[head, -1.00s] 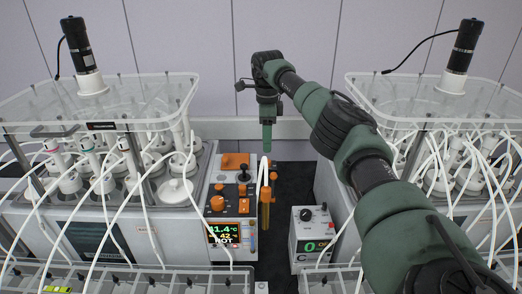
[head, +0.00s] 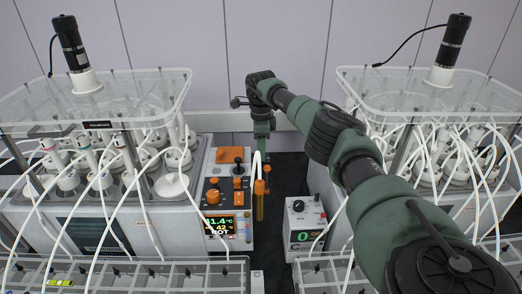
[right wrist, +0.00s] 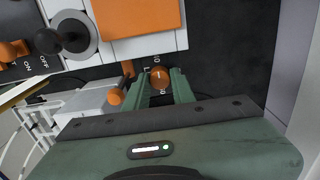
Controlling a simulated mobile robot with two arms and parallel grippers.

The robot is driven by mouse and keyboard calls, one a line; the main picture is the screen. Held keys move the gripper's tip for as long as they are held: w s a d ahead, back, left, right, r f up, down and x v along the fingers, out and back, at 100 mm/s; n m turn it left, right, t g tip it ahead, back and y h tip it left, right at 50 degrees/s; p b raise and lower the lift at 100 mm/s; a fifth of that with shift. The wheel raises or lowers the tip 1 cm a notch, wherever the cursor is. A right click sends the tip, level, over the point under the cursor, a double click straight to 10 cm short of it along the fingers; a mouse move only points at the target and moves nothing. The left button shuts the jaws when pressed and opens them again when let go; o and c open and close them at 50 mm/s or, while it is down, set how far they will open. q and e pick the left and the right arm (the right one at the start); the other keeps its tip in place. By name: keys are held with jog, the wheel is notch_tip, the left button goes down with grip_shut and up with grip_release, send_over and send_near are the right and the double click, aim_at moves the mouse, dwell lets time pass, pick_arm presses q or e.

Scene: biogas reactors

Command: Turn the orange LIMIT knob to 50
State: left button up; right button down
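An orange round knob (right wrist: 160,77) shows in the right wrist view, between the tips of my right gripper (right wrist: 163,83). Part of a label beginning with "LI" and a "10" mark are beside it, so it seems to be the LIMIT knob; its setting is not readable. The two green fingers are apart, one on each side of it; I cannot tell whether they touch it. In the head view my right gripper (head: 262,143) points down behind the control panel (head: 228,208), hiding what is under it. My left gripper is not in view.
The panel carries several orange knobs, an orange block (head: 230,155), a black joystick (head: 238,162) and a lit display (head: 219,226). An orange-capped tube (head: 260,203) stands beside it. A white box (head: 305,231) with a black knob is to the right. Tubed reactors flank both sides.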

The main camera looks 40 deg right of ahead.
jog(key=shift+m, duration=0.4)
jog(key=m, duration=0.3)
jog(key=m+p, duration=0.1)
jog(key=m, duration=0.4)
jog(key=m+p, duration=0.1)
jog(key=m, duration=0.3)
jog(key=shift+m, duration=0.4)
jog(key=shift+m+p, duration=0.45)
jog(key=shift+m, duration=1.55)
jog(key=c, duration=1.2)
grip_release()
jog(key=shift+o, duration=0.2)
